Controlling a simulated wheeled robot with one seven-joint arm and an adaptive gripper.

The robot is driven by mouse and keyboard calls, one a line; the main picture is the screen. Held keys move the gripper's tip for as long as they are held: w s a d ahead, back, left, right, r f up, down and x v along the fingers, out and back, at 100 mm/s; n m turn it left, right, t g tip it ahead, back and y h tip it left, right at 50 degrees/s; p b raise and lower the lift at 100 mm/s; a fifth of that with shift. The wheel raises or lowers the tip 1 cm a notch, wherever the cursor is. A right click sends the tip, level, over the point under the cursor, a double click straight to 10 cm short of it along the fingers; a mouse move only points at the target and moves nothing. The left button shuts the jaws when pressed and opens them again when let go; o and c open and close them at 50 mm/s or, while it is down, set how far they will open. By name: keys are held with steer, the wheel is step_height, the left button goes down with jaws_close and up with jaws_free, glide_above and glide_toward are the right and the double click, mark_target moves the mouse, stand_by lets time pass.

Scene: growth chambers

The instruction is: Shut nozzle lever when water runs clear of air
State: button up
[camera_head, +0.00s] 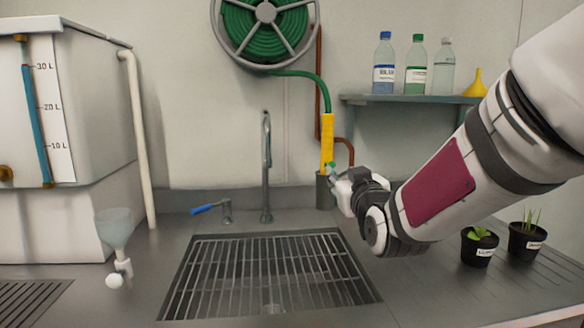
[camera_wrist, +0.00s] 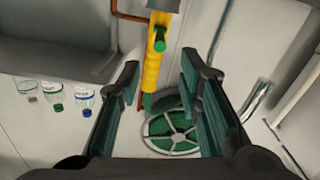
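The yellow hose nozzle (camera_head: 327,140) stands upright in a grey holder (camera_head: 323,192) at the back of the counter, with the green hose (camera_head: 305,74) entering its top. In the wrist view the nozzle (camera_wrist: 152,62) appears in the gap between my fingers, with a green lever (camera_wrist: 160,42) on it. My gripper (camera_head: 340,176) is beside the nozzle's lower part in the head view; its fingers are small there. In the wrist view my gripper (camera_wrist: 160,72) is open, its teal pads on either side of the nozzle. Contact is not visible. No running water shows.
A sink grate (camera_head: 265,275) lies in front, with a tap (camera_head: 266,165) and a blue-handled valve (camera_head: 210,208) behind it. A shelf (camera_head: 410,99) with bottles and potted plants (camera_head: 479,245) are at right. A tank (camera_head: 95,100) and funnel (camera_head: 114,228) are at left.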

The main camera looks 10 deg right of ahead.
mark_target(333, 166)
steer(key=w, duration=1)
jaws_close()
